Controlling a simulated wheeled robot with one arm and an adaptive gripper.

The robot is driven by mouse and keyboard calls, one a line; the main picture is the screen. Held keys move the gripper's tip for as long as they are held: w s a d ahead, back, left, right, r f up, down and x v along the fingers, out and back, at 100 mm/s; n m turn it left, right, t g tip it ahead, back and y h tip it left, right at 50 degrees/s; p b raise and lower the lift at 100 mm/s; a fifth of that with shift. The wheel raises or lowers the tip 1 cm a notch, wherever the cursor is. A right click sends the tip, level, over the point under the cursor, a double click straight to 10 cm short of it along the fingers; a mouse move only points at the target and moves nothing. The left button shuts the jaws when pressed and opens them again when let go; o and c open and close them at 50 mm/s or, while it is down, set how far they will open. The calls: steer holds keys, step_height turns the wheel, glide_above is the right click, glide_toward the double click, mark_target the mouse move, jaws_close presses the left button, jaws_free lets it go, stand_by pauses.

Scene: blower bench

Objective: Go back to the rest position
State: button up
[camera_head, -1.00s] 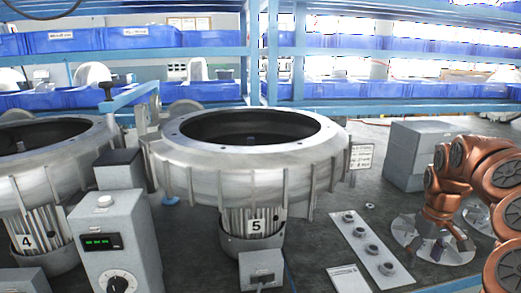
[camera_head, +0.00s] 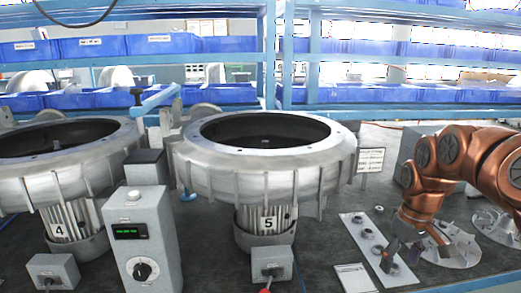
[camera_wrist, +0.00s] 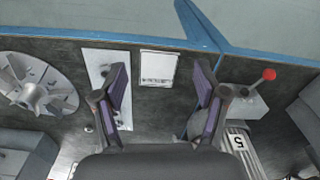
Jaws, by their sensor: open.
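My gripper (camera_head: 404,260) is open and empty at the right of the head view, above the bench by the strip plate with round parts (camera_head: 375,250). A finned impeller disc (camera_head: 450,246) lies on the bench to the right of my gripper; an impeller (camera_wrist: 38,85) also shows at the left of the wrist view. Blower 5 (camera_head: 265,180) stands in the middle of the head view, apart from my gripper.
Blower 4 (camera_head: 70,170) and a control box with a green display (camera_head: 142,240) stand left. A switch box (camera_wrist: 240,102) with a red-ended lever is near my right finger in the wrist view. A white card (camera_wrist: 158,68) lies flat. Blue bins (camera_head: 150,45) fill the rear shelves.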

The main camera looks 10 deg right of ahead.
steer(key=s+a+r+n+p, duration=0.1)
steer(key=s+a+r+p, duration=0.1)
steer(key=s+a, duration=0.4)
steer(key=s+a+r+p, duration=0.2)
steer(key=s+a, duration=0.2)
steer(key=a, duration=0.5)
steer(key=s+a+f+m+g+p, duration=0.1)
steer(key=s+a+p, duration=0.1)
steer(key=s, duration=0.5)
steer(key=s+a+f+m+g+p, duration=0.1)
steer(key=s+a+p, duration=0.1)
steer(key=s, duration=0.5)
steer(key=shift+a+m, duration=0.3)
steer(key=shift+a, duration=0.25)
